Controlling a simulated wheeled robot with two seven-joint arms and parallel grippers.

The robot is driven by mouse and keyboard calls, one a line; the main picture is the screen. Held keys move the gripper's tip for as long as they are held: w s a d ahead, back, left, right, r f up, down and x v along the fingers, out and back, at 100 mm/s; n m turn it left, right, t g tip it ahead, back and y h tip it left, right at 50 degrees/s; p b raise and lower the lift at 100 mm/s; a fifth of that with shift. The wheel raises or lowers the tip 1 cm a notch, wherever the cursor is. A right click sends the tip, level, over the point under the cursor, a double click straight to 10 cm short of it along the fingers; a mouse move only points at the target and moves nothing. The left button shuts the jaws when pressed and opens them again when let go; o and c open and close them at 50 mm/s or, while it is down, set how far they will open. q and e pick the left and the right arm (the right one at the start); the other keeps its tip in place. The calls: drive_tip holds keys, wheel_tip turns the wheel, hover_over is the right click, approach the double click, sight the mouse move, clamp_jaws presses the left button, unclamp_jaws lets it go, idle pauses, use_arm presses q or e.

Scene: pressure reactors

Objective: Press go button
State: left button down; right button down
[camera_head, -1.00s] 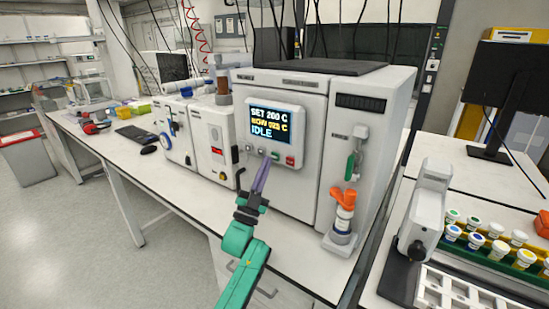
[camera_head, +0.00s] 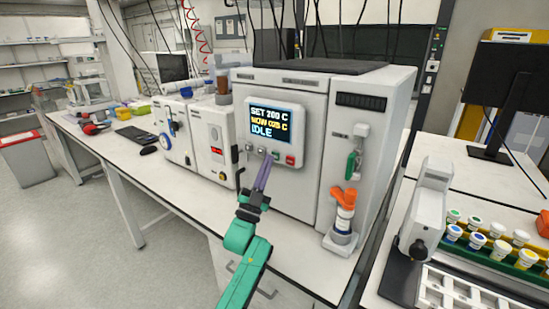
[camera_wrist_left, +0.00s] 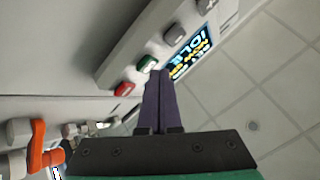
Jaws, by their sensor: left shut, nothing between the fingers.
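The reactor's control panel (camera_head: 297,148) has a screen (camera_head: 270,125) reading SET 200 C, a NOW line and IDLE. Below the screen is a row of buttons. The green button (camera_wrist_left: 147,64) sits between a red button (camera_wrist_left: 124,89) and a grey one (camera_wrist_left: 174,33) in the left wrist view. The red button (camera_head: 290,160) also shows in the head view. My left gripper (camera_head: 267,158) is shut and empty, its purple fingers pointing up at the button row. In the wrist view its fingertips (camera_wrist_left: 158,73) are close to the green button; I cannot tell whether they touch. My right gripper is not in view.
A rack of capped vials (camera_head: 490,246) is at the right.

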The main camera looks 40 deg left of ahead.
use_arm(q)
drive_tip(key=shift+w+b, duration=0.35)
idle(0.3)
idle(0.4)
drive_tip(key=shift+s+p, duration=0.5)
drive_tip(key=shift+s, duration=0.3)
drive_tip(key=s+p, duration=0.2)
drive_tip(key=s, duration=0.3)
idle(0.7)
